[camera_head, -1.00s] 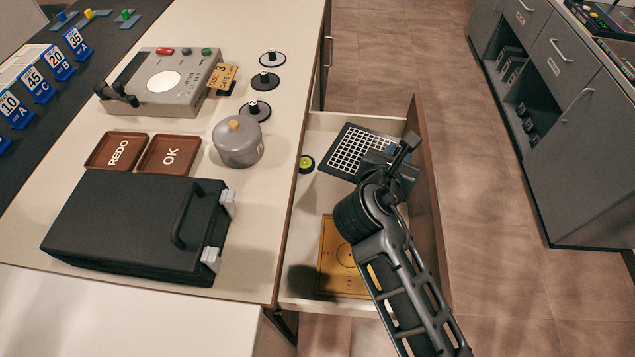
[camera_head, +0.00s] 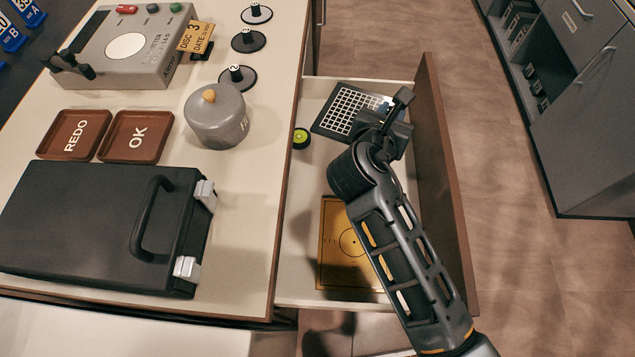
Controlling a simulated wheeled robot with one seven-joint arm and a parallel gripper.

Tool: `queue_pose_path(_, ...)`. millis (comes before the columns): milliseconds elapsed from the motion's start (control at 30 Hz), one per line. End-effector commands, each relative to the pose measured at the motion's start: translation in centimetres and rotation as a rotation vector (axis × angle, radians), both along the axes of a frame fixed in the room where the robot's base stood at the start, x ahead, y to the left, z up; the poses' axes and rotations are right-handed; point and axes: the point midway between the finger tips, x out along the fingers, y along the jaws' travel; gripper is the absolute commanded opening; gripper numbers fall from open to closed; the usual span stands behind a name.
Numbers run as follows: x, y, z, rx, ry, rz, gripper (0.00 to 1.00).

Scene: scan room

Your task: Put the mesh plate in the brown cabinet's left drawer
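The mesh plate (camera_head: 347,112), a dark plate with a white grid, is inside the open drawer (camera_head: 311,185) of the brown-edged cabinet, near the drawer's far end. My gripper (camera_head: 392,122) is over the plate's right side and hides that part of it. My arm reaches in from the lower right, above the drawer. The fingertips are hidden by the gripper body, so I cannot tell whether they are shut on the plate or whether the plate rests on the drawer floor.
A yellow plate (camera_head: 334,245) and a small green-topped round item (camera_head: 301,138) are also in the drawer. The countertop holds a black case (camera_head: 90,220), two brown trays (camera_head: 137,136), a grey pot (camera_head: 216,120), and a meter (camera_head: 125,45). Grey cabinets (camera_head: 590,130) stand across the floor.

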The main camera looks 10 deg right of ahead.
Motion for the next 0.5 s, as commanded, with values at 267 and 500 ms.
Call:
queue_pose_path(267,0.0,0.0,-3.3,0.001,-0.002,0.001,0.00)
queue_pose_path(500,0.0,0.0,-3.8,-0.001,-0.001,0.000,0.00)
